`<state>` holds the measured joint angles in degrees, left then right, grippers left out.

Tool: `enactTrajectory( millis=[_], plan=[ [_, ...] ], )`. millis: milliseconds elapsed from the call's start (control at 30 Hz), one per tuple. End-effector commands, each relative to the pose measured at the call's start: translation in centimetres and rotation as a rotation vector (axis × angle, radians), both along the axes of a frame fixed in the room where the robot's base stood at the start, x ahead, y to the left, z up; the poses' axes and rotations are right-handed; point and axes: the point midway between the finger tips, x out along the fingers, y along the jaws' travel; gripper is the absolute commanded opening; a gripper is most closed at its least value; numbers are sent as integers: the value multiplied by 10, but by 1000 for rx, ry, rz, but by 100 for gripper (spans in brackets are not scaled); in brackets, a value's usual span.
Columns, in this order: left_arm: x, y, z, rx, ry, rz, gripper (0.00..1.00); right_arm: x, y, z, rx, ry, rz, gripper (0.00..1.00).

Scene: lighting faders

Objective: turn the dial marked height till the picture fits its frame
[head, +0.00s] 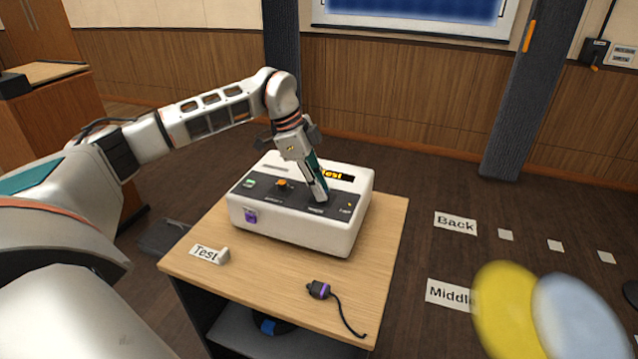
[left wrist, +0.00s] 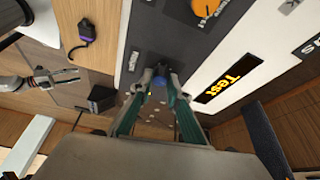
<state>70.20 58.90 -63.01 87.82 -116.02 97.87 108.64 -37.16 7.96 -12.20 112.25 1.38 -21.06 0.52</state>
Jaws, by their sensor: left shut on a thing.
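A white control box (head: 300,232) stands on a small wooden table, with a dark panel on top. My left gripper (head: 321,198) reaches down onto this panel, right of an orange knob (head: 283,184). In the left wrist view its fingers (left wrist: 160,82) are shut on a small blue-grey dial (left wrist: 160,80), mostly hidden between the tips. The labels beside the dials are too small to read. A screen with a blue picture (head: 410,8) is cut off by the top edge. A pale arm with a dark end (left wrist: 45,80), apparently my right gripper, shows small in the left wrist view.
A display reading "Test" (head: 338,175) is on the box. Floor cards "Back" (head: 455,223) and "Middle" (head: 450,293) lie right. Blurred yellow and grey discs fill the lower right.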

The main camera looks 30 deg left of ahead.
Motion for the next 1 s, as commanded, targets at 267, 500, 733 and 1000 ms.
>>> enactTrajectory(
  millis=[267,500,733,1000],
  plan=[
    [2,0,6,0,1,-217,0,8,0,51,1,-22,-1,40],
    [2,1,2,0,0,-315,0,8,0,63,0,-24,-1,40],
    [2,1,0,-1,-1,-322,0,7,-1,59,-1,-18,-1,40],
    [2,1,0,-1,-1,-321,33,5,-1,56,-3,-13,-1,40]
  ],
)
